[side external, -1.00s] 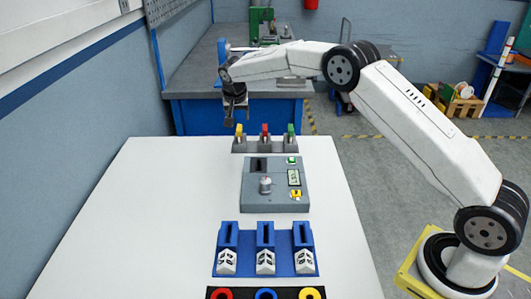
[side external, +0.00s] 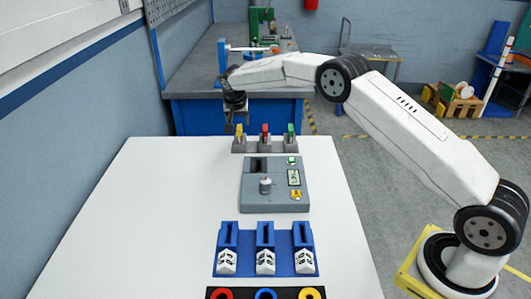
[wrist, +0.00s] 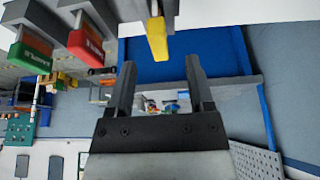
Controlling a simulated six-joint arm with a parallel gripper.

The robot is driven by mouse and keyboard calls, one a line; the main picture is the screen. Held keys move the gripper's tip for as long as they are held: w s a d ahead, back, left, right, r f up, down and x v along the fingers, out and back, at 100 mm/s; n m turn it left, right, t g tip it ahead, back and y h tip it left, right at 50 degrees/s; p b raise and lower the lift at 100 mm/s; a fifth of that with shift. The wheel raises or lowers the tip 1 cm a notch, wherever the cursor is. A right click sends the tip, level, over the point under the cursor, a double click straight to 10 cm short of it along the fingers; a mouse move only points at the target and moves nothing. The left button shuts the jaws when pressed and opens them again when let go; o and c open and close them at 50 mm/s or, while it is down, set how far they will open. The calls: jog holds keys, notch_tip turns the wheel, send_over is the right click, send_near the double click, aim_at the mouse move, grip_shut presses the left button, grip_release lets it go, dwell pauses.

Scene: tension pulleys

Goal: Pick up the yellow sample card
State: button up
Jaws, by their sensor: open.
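The yellow sample card (side external: 239,130) stands upright in the left slot of a grey holder (side external: 265,146) at the far end of the white table. My gripper (side external: 235,126) is at the card's top, slightly to its left in the side view. In the wrist view my gripper (wrist: 160,66) is open and empty. The yellow card (wrist: 157,38) lies roughly in line with the gap between the fingers, just beyond their tips. Whether a finger touches the card cannot be told.
A red card (side external: 265,129) and a green card (side external: 290,129) stand in the same holder, to the right. A grey box (side external: 275,190) with a slot and knob sits nearer. Blue slotted stands (side external: 265,262) are at the front. The table's left side is clear.

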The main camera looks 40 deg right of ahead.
aim_at(239, 127)
jog(key=shift+x, duration=2.5)
jog(key=shift+c, duration=0.2)
grip_shut()
